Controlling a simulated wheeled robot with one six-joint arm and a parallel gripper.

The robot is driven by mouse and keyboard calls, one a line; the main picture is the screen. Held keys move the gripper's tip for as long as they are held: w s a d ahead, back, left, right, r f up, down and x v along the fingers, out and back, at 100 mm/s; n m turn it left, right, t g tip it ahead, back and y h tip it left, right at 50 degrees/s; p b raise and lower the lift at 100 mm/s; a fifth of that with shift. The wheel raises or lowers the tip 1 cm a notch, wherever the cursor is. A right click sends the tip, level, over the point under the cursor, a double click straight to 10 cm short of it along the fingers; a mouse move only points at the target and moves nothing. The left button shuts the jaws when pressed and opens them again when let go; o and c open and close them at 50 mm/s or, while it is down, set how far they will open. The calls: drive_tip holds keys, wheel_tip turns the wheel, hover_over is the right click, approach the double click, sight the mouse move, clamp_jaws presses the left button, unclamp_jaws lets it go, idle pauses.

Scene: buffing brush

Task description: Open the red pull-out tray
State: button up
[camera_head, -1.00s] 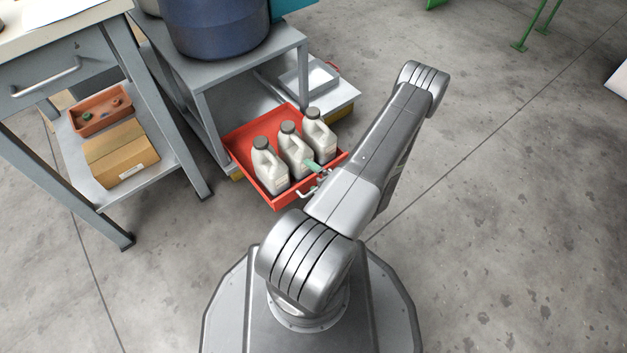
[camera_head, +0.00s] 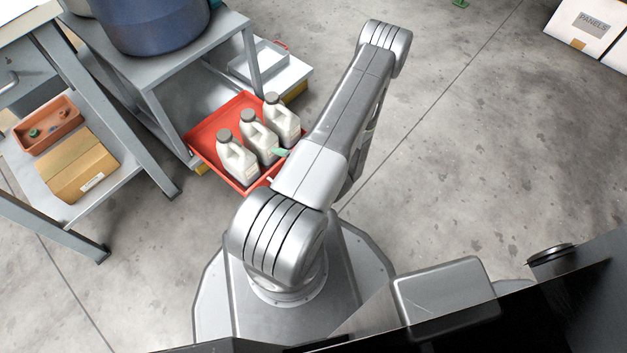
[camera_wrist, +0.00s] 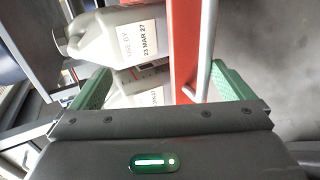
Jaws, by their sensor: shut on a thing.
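The red pull-out tray (camera_head: 208,133) stands well out from the lower part of a grey metal stand, with its inside in view. Three white bottles with grey caps (camera_head: 260,138) stand upright in it. My arm hides the front right part of the tray. In the wrist view, the tray's red front wall (camera_wrist: 184,40) and its silver handle (camera_wrist: 203,80) lie between the green-padded fingers of my gripper (camera_wrist: 160,85). My gripper is shut on the handle, though the exact contact is hard to see. In the head view a green fingertip (camera_head: 281,152) shows beside the bottles.
The grey stand (camera_head: 165,85) carries a blue drum (camera_head: 150,22). A workbench (camera_head: 75,205) to the left holds a cardboard box (camera_head: 78,168) and an orange bin (camera_head: 47,125) on its shelf. Open concrete floor lies to the right, with white boxes (camera_head: 590,35) at the far right.

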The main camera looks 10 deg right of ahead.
drive_tip(key=shift+s+d+r, duration=0.25)
drive_tip(key=shift+d+r, duration=0.1)
drive_tip(key=shift+r, duration=0.15)
drive_tip(key=shift+s+d, duration=0.4)
drive_tip(key=shift+s, duration=0.1)
drive_tip(key=c, duration=1.4)
drive_tip(key=s+d+r, duration=0.2)
drive_tip(key=s+d, duration=0.4)
drive_tip(key=s, duration=0.3)
drive_tip(key=shift+d, duration=0.2)
